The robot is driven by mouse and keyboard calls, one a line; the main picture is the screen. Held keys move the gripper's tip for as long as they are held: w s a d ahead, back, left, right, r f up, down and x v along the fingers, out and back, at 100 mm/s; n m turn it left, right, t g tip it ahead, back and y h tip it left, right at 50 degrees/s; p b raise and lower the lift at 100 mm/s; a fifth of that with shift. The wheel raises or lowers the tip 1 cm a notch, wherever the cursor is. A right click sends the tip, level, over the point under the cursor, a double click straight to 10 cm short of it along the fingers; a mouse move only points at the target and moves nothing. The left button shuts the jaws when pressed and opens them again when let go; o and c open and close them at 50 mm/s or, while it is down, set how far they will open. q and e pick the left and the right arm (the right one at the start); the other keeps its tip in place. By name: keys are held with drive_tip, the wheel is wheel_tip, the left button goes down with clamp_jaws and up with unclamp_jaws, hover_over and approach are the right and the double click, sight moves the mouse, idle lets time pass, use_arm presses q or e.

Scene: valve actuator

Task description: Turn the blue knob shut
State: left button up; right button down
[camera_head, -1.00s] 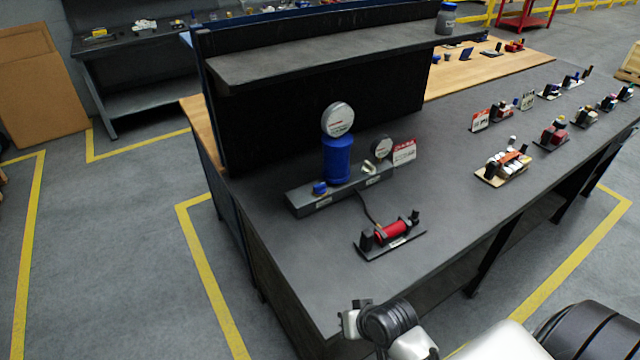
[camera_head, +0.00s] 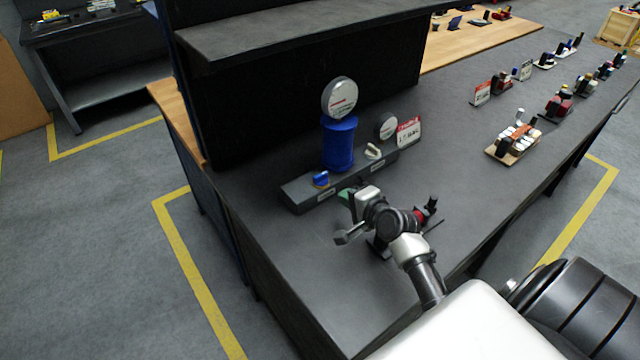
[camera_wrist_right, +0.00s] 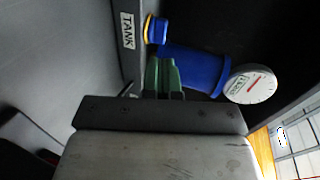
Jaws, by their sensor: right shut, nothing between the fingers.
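The blue knob (camera_head: 321,178) sits at the left end of the grey base block (camera_head: 300,195), in front of a blue cylinder (camera_head: 339,146) topped by a round white gauge (camera_head: 341,99). In the right wrist view the knob (camera_wrist_right: 157,30) shows a yellow ring and lies just beyond the fingertips, beside a "TANK" label (camera_wrist_right: 127,30). My right gripper (camera_head: 346,194) is shut and empty, just in front of the block and to the right of the knob. Its green fingers (camera_wrist_right: 161,75) are together in the wrist view, apart from the knob. My left gripper is not in view.
A pale knob (camera_head: 374,151), a smaller gauge (camera_head: 387,128) and a red-white card (camera_head: 408,132) stand at the block's right end. A red device (camera_head: 424,213) is partly hidden behind my right arm. Several small devices line the bench's right side. A shelf (camera_head: 290,40) overhangs behind.

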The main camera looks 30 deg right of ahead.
sight(319, 179)
drive_tip(key=x, duration=0.9)
drive_tip(key=shift+w+d, duration=0.1)
drive_tip(key=shift+w+f, duration=0.1)
drive_tip(key=shift+w, duration=0.35)
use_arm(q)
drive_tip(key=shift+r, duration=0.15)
